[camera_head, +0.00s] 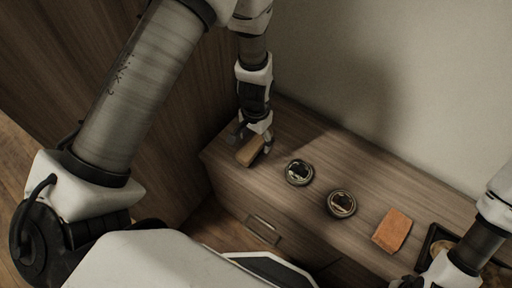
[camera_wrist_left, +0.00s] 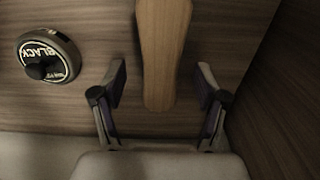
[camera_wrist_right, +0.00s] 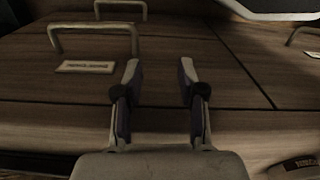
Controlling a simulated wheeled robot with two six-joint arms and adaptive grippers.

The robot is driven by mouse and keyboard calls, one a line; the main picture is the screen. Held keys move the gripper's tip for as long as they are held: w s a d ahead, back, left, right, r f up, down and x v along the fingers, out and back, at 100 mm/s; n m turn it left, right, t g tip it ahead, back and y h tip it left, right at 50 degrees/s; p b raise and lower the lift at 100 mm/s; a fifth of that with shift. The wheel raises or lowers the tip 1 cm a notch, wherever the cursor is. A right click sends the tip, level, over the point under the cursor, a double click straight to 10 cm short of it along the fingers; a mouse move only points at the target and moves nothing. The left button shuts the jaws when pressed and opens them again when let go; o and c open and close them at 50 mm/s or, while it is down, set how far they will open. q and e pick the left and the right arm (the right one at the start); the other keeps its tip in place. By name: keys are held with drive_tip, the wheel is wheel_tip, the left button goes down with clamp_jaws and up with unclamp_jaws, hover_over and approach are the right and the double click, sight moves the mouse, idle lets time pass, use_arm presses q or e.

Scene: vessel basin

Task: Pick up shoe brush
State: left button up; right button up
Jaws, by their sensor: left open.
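The shoe brush (camera_head: 250,150), a long light-brown wooden piece, lies on the left end of the cabinet top. In the left wrist view its wooden body (camera_wrist_left: 163,45) runs from the top edge down between my fingers. My left gripper (camera_head: 253,138) is over the brush, open, with one finger on each side and a visible gap to each. Any bristles are hidden. My right gripper (camera_wrist_right: 160,75) is open and empty in front of wooden drawer fronts; only part of it shows at the bottom right of the head view.
Two round polish tins (camera_head: 299,172) (camera_head: 341,204) stand right of the brush; one, marked BLACK, shows in the left wrist view (camera_wrist_left: 49,57). An orange cloth (camera_head: 392,230) and a black tray (camera_head: 428,243) lie farther right. A wall rises behind; a wooden panel (camera_wrist_left: 283,100) stands close to my left gripper.

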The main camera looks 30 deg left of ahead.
sight(256, 142)
use_arm(q)
wheel_tip(256, 142, down, 3)
drive_tip(key=shift+w+f, duration=0.15)
drive_tip(key=shift+c, duration=1.3)
drive_tip(key=c, duration=1)
drive_tip(key=shift+c, duration=0.2)
